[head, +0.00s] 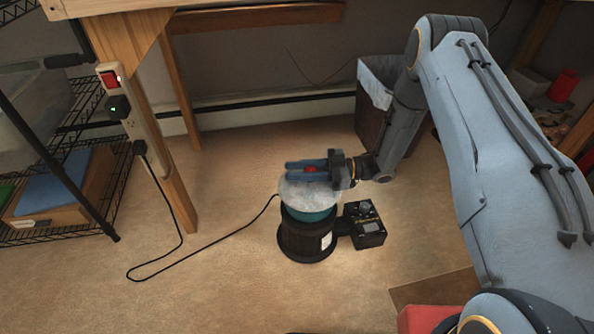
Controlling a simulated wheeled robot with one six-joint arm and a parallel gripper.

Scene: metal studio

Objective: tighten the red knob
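The red knob (311,169) sits at the top of a round machine with a pale, cloudy lid (299,200), a teal bowl (318,214) and a dark ribbed base (304,236). The machine stands upright on the floor near the middle of the head view. My gripper (305,170) reaches in from the right, its two blue fingers level over the lid. The knob shows between the fingers, one on its far side and one on its near side. The fingers hide part of the knob. I cannot tell whether they press on it.
A black control box (364,224) stands right of the machine. A cord (196,263) runs left across the floor to a power strip (126,107) on a wooden table leg (166,167). A wire shelf (70,180) is at left, a lined bin (378,98) behind. Front-left floor is clear.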

